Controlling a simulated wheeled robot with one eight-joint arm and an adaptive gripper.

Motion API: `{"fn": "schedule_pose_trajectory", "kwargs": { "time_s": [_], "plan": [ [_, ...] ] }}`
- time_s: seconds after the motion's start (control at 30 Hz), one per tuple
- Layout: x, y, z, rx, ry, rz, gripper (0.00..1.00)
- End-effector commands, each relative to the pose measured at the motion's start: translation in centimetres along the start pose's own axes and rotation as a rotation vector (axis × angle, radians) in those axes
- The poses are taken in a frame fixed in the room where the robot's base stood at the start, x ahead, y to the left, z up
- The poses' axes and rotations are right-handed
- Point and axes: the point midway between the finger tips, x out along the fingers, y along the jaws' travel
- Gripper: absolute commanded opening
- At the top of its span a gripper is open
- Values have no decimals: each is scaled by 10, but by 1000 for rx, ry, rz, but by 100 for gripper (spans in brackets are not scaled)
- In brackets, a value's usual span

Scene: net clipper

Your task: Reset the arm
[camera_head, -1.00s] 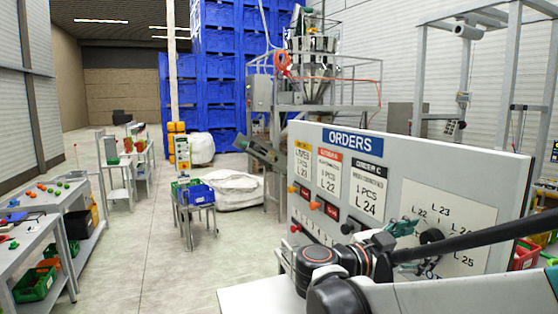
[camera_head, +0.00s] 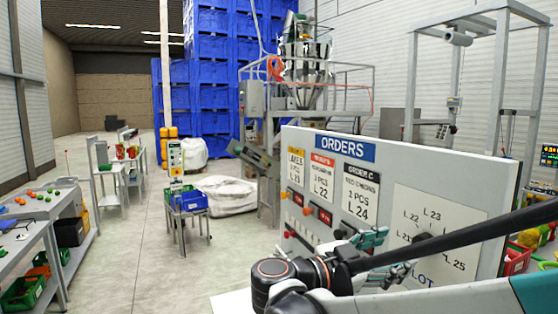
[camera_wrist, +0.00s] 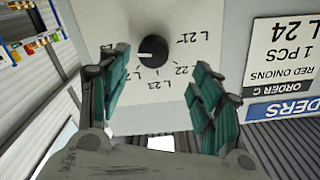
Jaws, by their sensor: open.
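My gripper (camera_wrist: 160,92) is open and empty in the wrist view, its two teal-padded fingers spread apart. Beyond the fingers is a black round knob (camera_wrist: 153,51) with a white mark, on a white dial plate with labels such as L 21, L 22 and L 23. I cannot tell the exact gap between fingers and knob. In the head view my gripper (camera_head: 376,256) is in front of the lower part of the ORDERS board (camera_head: 345,148), partly hidden by my arm.
Workbenches (camera_head: 45,215) line the left side. A metal frame (camera_head: 497,90) stands behind the board. The floor aisle (camera_head: 140,245) is clear.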

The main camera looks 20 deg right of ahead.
Motion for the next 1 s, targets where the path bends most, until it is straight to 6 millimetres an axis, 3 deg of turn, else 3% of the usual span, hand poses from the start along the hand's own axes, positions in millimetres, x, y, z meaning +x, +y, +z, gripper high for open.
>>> {"fn": "schedule_pose_trajectory", "kwargs": {
  "time_s": [0.17, 0.33, 0.47, 0.7, 0.9, 1.0],
  "plan": [
    [2, 18, 17, -90, -76, -4, 59],
    [7, 56, 75, -358, -313, -36, 59],
    [-3, 88, 125, -572, -525, -127, 59],
    [-50, 140, 204, -855, -851, -429, 59],
    [-104, 170, 252, -964, -1011, -773, 59],
    [-128, 178, 266, -976, -1040, -935, 59]
  ]
}}
